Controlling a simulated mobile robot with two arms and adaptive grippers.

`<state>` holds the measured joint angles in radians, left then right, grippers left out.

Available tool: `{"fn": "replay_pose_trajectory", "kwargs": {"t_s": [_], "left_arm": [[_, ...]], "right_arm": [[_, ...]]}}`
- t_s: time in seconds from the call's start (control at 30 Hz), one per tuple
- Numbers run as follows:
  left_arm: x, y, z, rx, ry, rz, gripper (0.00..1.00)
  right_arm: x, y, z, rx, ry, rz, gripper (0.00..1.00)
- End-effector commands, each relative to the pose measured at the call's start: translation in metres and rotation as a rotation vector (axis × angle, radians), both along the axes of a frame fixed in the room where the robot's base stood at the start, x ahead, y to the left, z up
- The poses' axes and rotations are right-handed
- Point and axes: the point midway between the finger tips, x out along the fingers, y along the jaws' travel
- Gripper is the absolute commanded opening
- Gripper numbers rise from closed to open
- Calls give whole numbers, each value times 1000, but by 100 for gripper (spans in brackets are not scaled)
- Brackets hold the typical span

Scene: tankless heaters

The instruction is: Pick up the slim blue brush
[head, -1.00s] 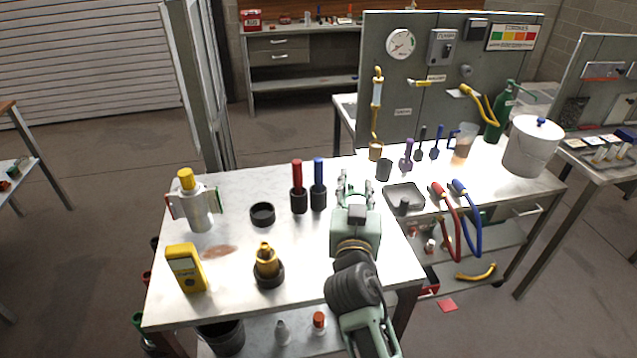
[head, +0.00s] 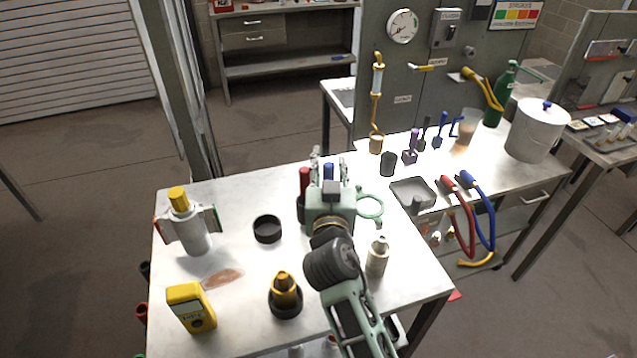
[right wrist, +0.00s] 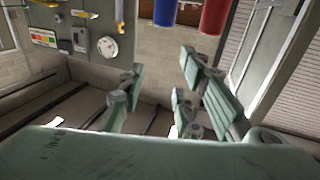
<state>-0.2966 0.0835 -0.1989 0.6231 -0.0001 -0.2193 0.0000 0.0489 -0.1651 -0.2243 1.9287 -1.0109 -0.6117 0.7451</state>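The slim blue brush (head: 328,171) stands upright on the near white table, right of a similar red-handled one (head: 305,178). In the head view my right gripper (head: 329,159) is in front of the blue handle, its fingers on either side of it in the picture; the lower part is hidden behind the gripper body. In the right wrist view the blue handle (right wrist: 164,12) shows at the top, beyond the tips of my open, empty gripper (right wrist: 163,68), with the red one (right wrist: 213,15) to its right. My left gripper is out of view.
A pale green ring (head: 370,208) and a whitish bottle (head: 377,256) are right of my right arm. A black cup (head: 268,229), a brass fitting (head: 285,290), a yellow meter (head: 191,306) and a yellow-capped canister (head: 187,225) stand left. A grey tray (head: 412,193) is on the right table.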

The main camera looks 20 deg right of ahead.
Motion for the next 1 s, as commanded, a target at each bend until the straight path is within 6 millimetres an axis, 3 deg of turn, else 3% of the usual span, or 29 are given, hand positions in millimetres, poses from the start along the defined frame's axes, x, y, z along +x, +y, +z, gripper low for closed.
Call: {"fn": "replay_pose_trajectory", "kwargs": {"t_s": [0.03, 0.43, 0.7, 0.87, 1.0], "left_arm": [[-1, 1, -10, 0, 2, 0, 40], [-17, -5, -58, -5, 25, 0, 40], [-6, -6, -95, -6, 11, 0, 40], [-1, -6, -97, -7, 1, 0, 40], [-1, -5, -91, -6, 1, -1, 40]], "right_arm": [[0, 0, -11, 0, 3, 0, 31], [0, 0, -58, 0, 2, 0, 31], [0, 0, -95, 1, 2, 0, 31], [3, -1, -98, -1, 1, 0, 31], [17, -4, -95, -3, 1, 0, 31]]}}
